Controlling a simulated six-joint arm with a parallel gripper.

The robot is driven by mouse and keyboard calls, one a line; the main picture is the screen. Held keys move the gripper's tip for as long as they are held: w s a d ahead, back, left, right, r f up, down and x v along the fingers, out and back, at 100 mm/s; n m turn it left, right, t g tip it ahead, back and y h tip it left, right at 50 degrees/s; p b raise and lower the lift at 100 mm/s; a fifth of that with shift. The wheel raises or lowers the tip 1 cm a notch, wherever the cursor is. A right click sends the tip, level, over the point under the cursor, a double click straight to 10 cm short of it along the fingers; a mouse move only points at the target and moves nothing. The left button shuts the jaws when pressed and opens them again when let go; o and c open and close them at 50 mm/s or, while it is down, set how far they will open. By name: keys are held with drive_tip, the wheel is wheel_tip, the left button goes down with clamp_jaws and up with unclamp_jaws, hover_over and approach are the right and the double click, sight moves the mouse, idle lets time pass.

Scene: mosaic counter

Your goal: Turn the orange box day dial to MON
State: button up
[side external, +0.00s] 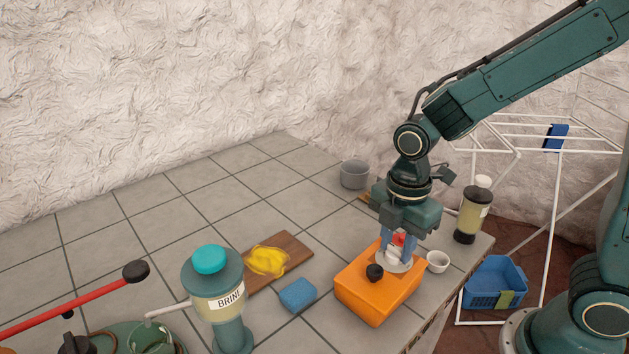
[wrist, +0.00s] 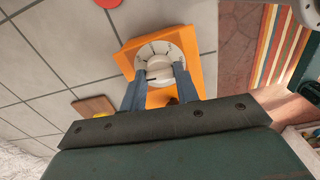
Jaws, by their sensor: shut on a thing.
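The orange box (side external: 372,296) sits on the tiled counter near its right edge. Its day dial (side external: 393,261) is a pale disc on top, with marks around a light knob. In the wrist view the dial (wrist: 152,50) shows its far part, with a dark line on the knob (wrist: 160,71). The day lettering is too small to read. My gripper (side external: 397,247) points down over the dial, its blue fingers closed on the knob from both sides. In the wrist view the gripper (wrist: 158,80) covers the near part of the dial. A black knob (side external: 374,272) also stands on the box.
A small white cup (side external: 438,261) stands close to the right of the box, and a blue sponge (side external: 298,295) lies to its left.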

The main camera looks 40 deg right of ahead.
sight(397, 248)
drive_tip(key=shift+n, duration=0.3)
idle(0.4)
drive_tip(key=o, duration=1)
drive_tip(key=shift+r, duration=0.15)
wheel_tip(397, 248, up, 14)
drive_tip(key=shift+f, duration=0.25)
drive_tip(key=s+d+m+t, duration=0.2)
drive_tip(key=s+m, duration=0.1)
drive_tip(key=m, duration=0.3)
drive_tip(key=s+d+m+t, duration=0.1)
drive_tip(key=s+d+m, duration=0.1)
drive_tip(key=s+m, duration=0.2)
drive_tip(key=s+d+m+t, duration=0.2)
drive_tip(key=s+m, duration=0.2)
drive_tip(key=m, duration=0.4)
drive_tip(key=shift+r+t, duration=0.3)
drive_tip(key=shift+r, duration=0.05)
